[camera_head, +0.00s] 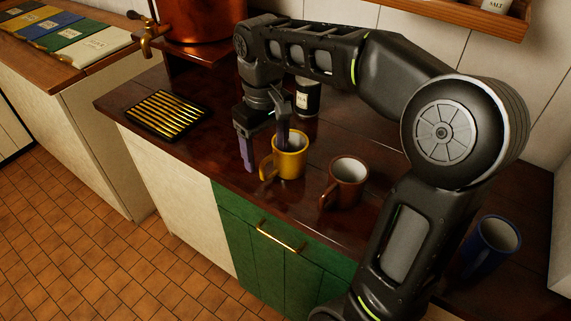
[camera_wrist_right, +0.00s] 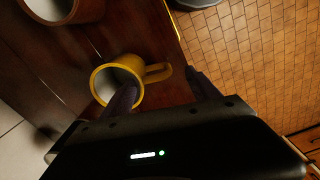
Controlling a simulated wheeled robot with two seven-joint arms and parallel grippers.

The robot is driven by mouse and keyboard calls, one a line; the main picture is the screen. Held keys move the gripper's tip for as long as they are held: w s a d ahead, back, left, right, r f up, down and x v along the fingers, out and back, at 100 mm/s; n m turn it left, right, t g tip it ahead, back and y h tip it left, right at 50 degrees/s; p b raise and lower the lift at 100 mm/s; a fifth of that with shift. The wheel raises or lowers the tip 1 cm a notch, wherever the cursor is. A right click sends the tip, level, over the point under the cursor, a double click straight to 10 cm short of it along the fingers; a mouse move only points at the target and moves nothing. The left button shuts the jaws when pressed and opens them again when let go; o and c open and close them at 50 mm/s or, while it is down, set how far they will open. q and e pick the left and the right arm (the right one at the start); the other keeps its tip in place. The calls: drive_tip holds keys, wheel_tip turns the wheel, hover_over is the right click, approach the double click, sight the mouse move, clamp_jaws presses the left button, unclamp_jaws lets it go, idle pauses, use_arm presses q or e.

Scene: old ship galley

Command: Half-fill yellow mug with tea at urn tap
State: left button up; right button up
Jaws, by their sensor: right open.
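The yellow mug (camera_head: 292,162) stands upright on the dark wooden counter, its handle toward the front left. My right gripper (camera_head: 264,152) is open over it, fingers pointing down. One finger is in or above the mug's mouth; the other is outside, beyond the handle. In the right wrist view the mug (camera_wrist_right: 104,82) and its handle show between and behind the fingers (camera_wrist_right: 162,92). I cannot tell whether a finger touches the mug. The copper urn (camera_head: 205,22) stands at the back left, with its brass tap (camera_head: 147,38) on its left side. My left gripper is not in view.
A slatted drip tray (camera_head: 167,113) lies on the counter left of the gripper. A brown mug (camera_head: 348,182) stands close right of the yellow one, a blue mug (camera_head: 492,243) farther right. A dark labelled jar (camera_head: 308,97) stands behind. The counter's front edge is near.

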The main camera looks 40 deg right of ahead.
sight(269, 175)
drive_tip(key=shift+f, duration=0.7)
drive_tip(key=shift+s+d+f, duration=0.1)
drive_tip(key=shift+d+f, duration=0.05)
drive_tip(key=shift+f, duration=2.45)
drive_tip(key=shift+c, duration=0.4)
clamp_jaws()
